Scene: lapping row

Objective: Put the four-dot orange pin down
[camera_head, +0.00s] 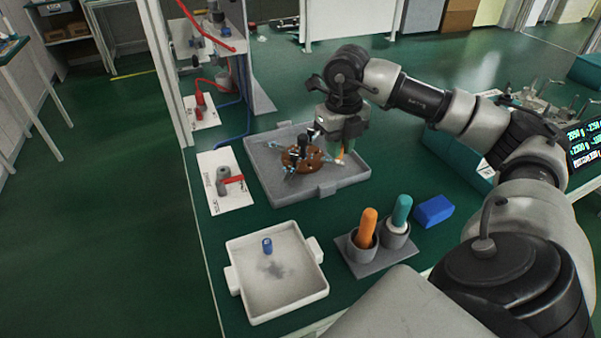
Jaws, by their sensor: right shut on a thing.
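My right gripper (342,141) reaches in from the right, pointing down over the right part of a grey tray (262,175). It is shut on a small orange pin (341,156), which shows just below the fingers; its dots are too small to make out. I cannot tell whether the pin touches the tray. In the tray, left of the gripper, lies a brown round piece (302,158) with a dark upright knob and light-blue bits around it. My left gripper is not in view.
A white tray (236,252) with a small blue cylinder (267,245) stands nearer. Right of it, a grey holder (373,268) carries an orange handle (367,226) and a teal handle (401,212). A blue block (433,210) lies beside them.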

